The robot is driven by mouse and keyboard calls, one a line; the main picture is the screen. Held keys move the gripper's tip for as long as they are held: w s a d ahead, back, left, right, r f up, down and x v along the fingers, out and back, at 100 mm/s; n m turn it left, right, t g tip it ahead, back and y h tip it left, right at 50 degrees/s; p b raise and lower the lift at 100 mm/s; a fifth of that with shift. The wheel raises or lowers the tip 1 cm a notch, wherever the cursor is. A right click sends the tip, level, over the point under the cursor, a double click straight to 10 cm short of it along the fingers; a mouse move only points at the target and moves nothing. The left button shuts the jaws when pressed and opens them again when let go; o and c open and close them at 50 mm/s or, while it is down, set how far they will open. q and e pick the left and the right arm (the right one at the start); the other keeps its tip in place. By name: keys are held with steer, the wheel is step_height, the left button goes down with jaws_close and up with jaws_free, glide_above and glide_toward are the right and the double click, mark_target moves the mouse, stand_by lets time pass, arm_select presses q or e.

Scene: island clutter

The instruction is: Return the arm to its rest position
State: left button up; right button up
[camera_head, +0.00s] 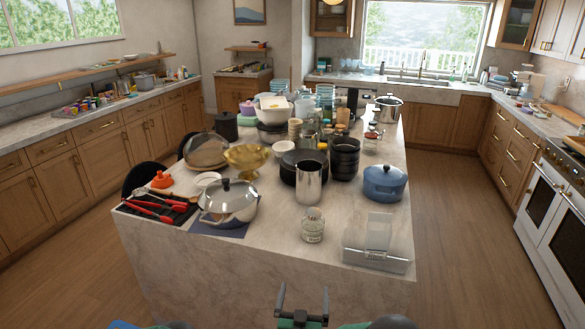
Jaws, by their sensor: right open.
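My right gripper (304,290) shows at the bottom centre of the head view, in front of the island's near face. Its two dark fingers point up and stand apart, with nothing between them. It is clear of the island (200,262) and touches none of the things on it. My left gripper is not in view. Parts of my own body show at the bottom edge, and most of my arms are outside the picture.
The island top is crowded. Near its front edge are a lidded pot (228,203), a glass jar (313,226), a clear plastic bin (378,250) and red-handled utensils (150,208). A blue pot (384,183) stands at the right. Open floor (460,230) lies right of the island.

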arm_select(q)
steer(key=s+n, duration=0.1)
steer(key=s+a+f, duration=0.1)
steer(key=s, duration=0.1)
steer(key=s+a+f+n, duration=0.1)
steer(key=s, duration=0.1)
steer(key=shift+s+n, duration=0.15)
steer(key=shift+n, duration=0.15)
arm_select(e)
steer(key=s+d+g+y, duration=0.1)
steer(key=s+d+g, duration=0.4)
steer(key=s, duration=0.5)
steer(key=s+d+n+g, duration=0.1)
steer(key=s+d+g, duration=0.4)
steer(key=s, duration=0.6)
steer(key=s+d+r+g+y, duration=0.1)
steer(key=s+d+g, duration=0.4)
steer(key=s, duration=0.5)
steer(key=shift+s+d+n+y, duration=0.15)
steer(key=shift+d+n+y, duration=0.15)
steer(key=shift+d, duration=0.55)
steer(key=shift+r, duration=0.1)
